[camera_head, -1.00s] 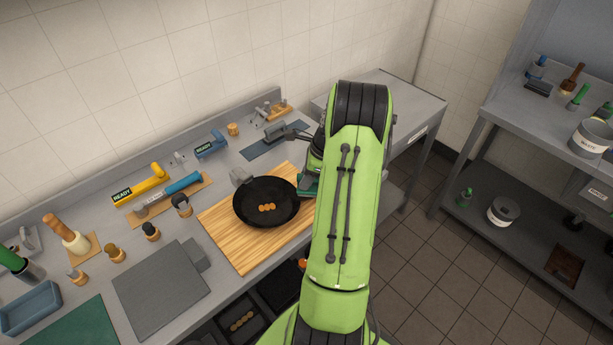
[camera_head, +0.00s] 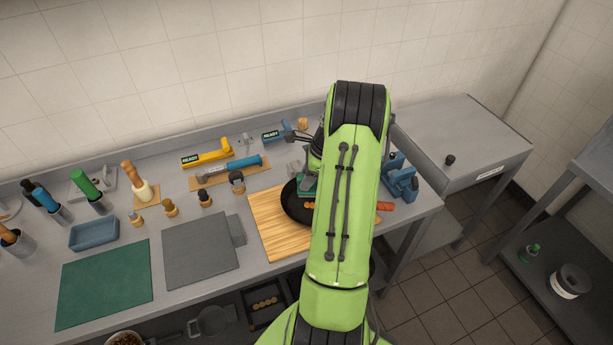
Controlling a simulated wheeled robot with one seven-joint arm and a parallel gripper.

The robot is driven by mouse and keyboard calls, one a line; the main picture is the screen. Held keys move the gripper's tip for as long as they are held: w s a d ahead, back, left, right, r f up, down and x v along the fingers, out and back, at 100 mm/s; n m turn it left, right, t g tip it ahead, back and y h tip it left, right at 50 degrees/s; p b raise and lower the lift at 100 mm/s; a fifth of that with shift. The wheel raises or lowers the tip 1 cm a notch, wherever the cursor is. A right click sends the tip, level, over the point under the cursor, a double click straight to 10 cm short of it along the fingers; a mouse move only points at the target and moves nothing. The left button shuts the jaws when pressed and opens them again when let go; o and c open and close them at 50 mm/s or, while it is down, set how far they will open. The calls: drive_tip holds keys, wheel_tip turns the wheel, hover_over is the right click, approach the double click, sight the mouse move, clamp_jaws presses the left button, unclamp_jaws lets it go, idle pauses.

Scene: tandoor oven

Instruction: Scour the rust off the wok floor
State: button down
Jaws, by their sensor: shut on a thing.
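The dark wok (camera_head: 294,211) rests on a wooden board (camera_head: 267,230). My green arm covers its right part. A small brown patch (camera_head: 308,205) shows on the wok floor at the arm's edge; the rest of the floor there is hidden. My gripper (camera_head: 309,176) is over the back of the wok, partly behind my arm. It is shut on a green pad-like thing (camera_head: 306,186). I cannot tell whether this pad touches the wok.
A grey slab (camera_head: 200,252) and a green mat (camera_head: 105,284) lie left of the board. Yellow (camera_head: 207,157) and blue (camera_head: 245,162) handled tools lie behind. Blue holders (camera_head: 400,178) stand right of my arm. A side table (camera_head: 460,130) is mostly clear.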

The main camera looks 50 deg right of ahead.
sight(315, 186)
drive_tip(key=shift+f+b, duration=1.85)
drive_tip(key=shift+f, duration=1)
drive_tip(key=shift+f, duration=0.2)
drive_tip(key=shift+f, duration=0.25)
drive_tip(key=shift+s+d+r, duration=0.2)
drive_tip(key=shift+s+d, duration=0.25)
drive_tip(key=shift+s, duration=0.2)
drive_tip(key=shift+w+a+f, duration=0.2)
drive_tip(key=shift+w+a, duration=0.25)
drive_tip(key=shift+w, duration=0.25)
